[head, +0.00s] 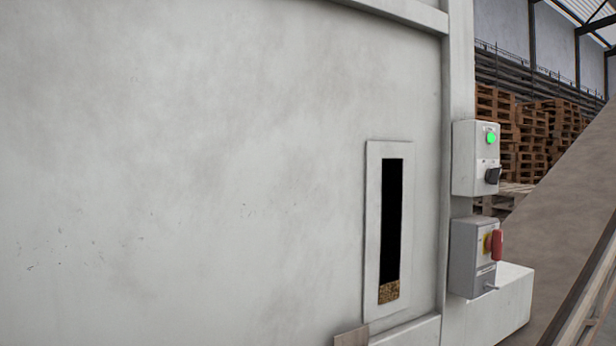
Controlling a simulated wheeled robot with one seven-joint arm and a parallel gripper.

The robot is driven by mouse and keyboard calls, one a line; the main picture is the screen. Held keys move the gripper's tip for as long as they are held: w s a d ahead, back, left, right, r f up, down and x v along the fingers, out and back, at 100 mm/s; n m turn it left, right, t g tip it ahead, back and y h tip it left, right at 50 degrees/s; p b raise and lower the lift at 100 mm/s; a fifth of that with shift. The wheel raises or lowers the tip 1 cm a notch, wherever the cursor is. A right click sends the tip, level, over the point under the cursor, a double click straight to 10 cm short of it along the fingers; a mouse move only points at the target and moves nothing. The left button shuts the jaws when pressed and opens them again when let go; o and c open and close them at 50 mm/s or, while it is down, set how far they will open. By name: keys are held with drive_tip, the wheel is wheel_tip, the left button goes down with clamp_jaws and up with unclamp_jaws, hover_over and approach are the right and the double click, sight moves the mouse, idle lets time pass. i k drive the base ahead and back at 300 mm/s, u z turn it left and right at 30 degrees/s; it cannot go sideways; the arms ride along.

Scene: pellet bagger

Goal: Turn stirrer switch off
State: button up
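An upper grey control box (477,160) is fixed to the right-hand post of the machine. It carries a lit green lamp (491,138) and, below it, a black rotary switch (492,175). A lower grey box (470,262) bears a red rotary handle (496,244) on a yellow plate and a small metal part near its bottom. The box labels are too small to read, so I cannot tell which switch is the stirrer's. My gripper is not in view.
The pale machine wall (200,170) fills the left. Its narrow sight window (390,230) is dark with pellets at the bottom. A sloping brown conveyor (570,220) rises close at the right. Pallet stacks (530,130) stand behind. A pale block (513,300) juts out below the boxes.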

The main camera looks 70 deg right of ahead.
sight(492, 176)
drive_tip(key=z, duration=3.65)
drive_tip(key=k, duration=0.6)
drive_tip(key=z, duration=0.6)
drive_tip(key=i, duration=1.65)
drive_tip(key=u, duration=0.45)
